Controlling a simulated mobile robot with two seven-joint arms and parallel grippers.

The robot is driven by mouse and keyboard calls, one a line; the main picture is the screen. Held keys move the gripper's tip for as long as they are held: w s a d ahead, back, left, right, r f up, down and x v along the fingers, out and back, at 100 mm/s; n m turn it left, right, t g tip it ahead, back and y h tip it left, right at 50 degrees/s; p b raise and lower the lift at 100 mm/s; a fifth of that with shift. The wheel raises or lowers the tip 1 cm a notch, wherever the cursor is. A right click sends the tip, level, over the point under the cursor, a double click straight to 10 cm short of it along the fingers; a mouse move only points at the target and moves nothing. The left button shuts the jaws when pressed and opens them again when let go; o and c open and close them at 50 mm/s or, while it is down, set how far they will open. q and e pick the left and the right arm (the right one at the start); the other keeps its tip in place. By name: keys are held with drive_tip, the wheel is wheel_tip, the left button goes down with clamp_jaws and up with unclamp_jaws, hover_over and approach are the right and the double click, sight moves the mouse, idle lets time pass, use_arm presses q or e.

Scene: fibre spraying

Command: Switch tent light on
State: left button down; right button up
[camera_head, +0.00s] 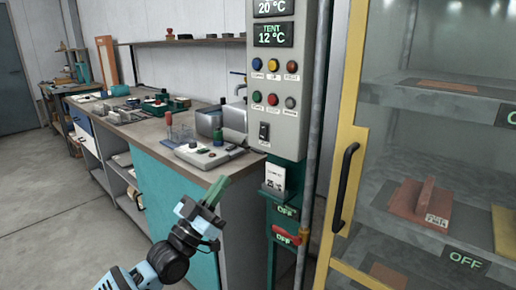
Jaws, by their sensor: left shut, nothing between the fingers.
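A grey control panel (278,85) stands upright right of centre, with a display (273,34) reading TENT 12 °C. Below it are two rows of round buttons: blue, orange and red above, green, red and grey below. A dark rocker switch (264,131) sits near the panel's bottom. The button labels are too small to read, so I cannot tell which control is the tent light. My left gripper (217,190), with green fingers, is shut and empty, below and left of the panel, apart from it, in front of the bench. My right gripper is not in view.
A workbench (150,130) with tools and a scale-like device (206,154) runs along the left. A yellow-framed glass cabinet (345,130) with a black handle (344,188) stands right. The left floor is clear.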

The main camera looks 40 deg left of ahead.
use_arm(q)
drive_tip(key=p, duration=0.2)
approach(263, 134)
wheel_tip(263, 134, up, 4)
drive_tip(key=w, duration=0.2)
drive_tip(key=w+b, duration=0.1)
drive_tip(key=w, duration=0.1)
drive_tip(key=shift+w+d+f, duration=0.1)
drive_tip(key=shift+f, duration=0.2)
drive_tip(key=shift+w, duration=0.2)
idle(0.3)
